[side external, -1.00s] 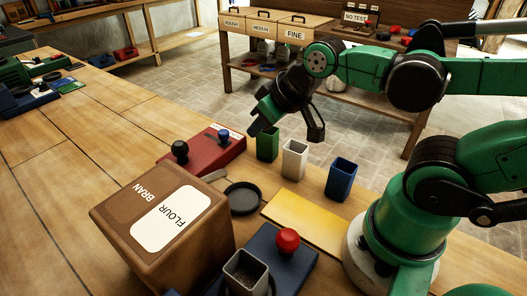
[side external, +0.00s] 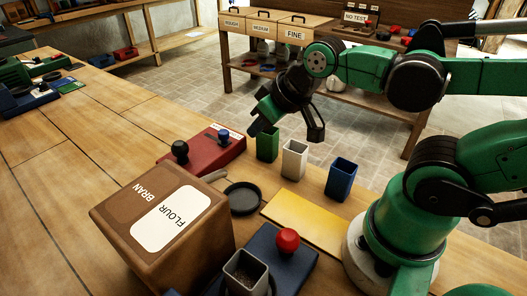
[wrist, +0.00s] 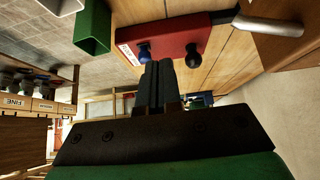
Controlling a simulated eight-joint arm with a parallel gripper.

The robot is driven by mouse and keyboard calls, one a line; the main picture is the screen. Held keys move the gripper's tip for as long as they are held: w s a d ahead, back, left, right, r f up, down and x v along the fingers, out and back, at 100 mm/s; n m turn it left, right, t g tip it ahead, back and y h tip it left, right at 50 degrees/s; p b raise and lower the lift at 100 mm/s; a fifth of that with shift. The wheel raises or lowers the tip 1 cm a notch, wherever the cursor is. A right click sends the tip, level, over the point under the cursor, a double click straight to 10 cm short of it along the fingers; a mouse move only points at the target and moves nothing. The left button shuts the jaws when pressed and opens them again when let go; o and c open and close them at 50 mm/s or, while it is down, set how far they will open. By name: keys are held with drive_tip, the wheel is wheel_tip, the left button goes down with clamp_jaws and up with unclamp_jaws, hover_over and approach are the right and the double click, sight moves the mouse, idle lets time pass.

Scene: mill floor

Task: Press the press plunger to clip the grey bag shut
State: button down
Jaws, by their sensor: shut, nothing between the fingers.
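A blue base (side external: 296,274) at the front carries a red round knob (side external: 288,240). Beside the knob stands a grey square open-topped bag (side external: 246,264) with dark grainy contents. A red base (side external: 214,154) farther back carries a black knob (side external: 180,150) and a smaller blue knob (side external: 224,135). The wrist view also shows the red base (wrist: 172,34), the blue knob (wrist: 143,54) and the black knob (wrist: 193,57). My gripper (side external: 257,128) is shut and empty, in the air near the red base and the green container. Its closed fingers (wrist: 157,68) show in the wrist view.
Green (side external: 267,145), white (side external: 294,159) and blue (side external: 341,179) open containers stand in a row. A dark round dish (side external: 243,197), yellow board (side external: 303,220) and large brown FLOUR/BRAN box (side external: 112,214) are nearby. The left tabletop is mostly clear.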

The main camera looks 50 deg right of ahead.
drive_tip(key=s+a+m+g+y, duration=0.3)
drive_tip(key=s+a+m+g, duration=0.1)
drive_tip(key=s, duration=0.1)
wheel_tip(320, 180, up, 5)
drive_tip(key=m+g+y, duration=0.3)
drive_tip(key=g+y, duration=0.1)
drive_tip(key=g, duration=0.1)
hover_over(289, 232)
drive_tip(key=shift+f+t, duration=0.25)
drive_tip(key=shift+t, duration=0.05)
wheel_tip(289, 232, down, 7)
drive_tip(key=shift+w+f, duration=0.1)
drive_tip(key=shift+f, duration=0.8)
idle(0.9)
drive_tip(key=shift+f, duration=0.45)
